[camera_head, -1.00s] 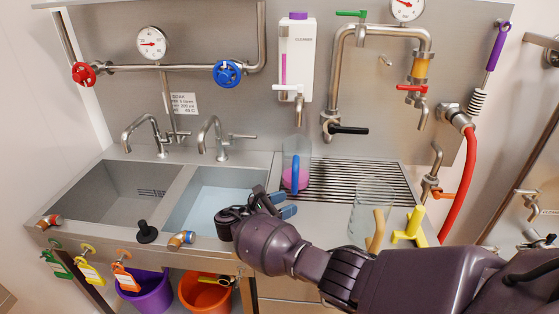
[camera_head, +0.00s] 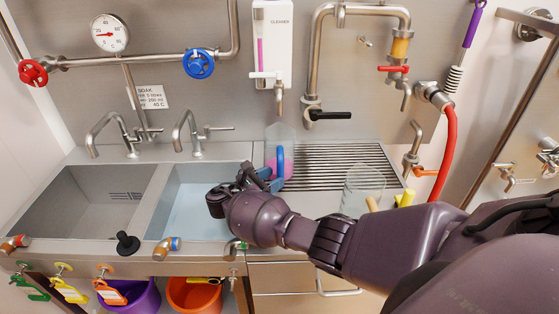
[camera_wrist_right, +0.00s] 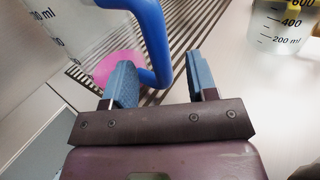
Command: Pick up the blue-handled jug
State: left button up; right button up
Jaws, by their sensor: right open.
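The blue-handled jug (camera_head: 281,140) is clear, with pink liquid low in it, and stands upright under the cleaner dispenser at the left end of the drain grate. Its blue handle (camera_head: 281,162) faces me. My right gripper (camera_head: 268,180) is just in front of the handle, open and empty. In the right wrist view the open blue fingers (camera_wrist_right: 160,82) point at the lower part of the handle (camera_wrist_right: 153,40), which lies ahead of and between them. I cannot tell whether a finger touches it. My left gripper is not in view.
A second clear jug (camera_head: 362,185) with a yellowish handle stands right of my gripper, partly behind my right arm. The water-filled basin (camera_head: 195,205) lies to the left. The cleaner spout (camera_head: 279,95) hangs above the blue-handled jug.

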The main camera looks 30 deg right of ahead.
jog(key=shift+d+r+p, duration=0.2)
jog(key=shift+d+p, duration=0.4)
jog(key=shift+d, duration=2.05)
jog(key=shift+w, duration=0.1)
jog(key=shift+c, duration=0.5)
grip_shut()
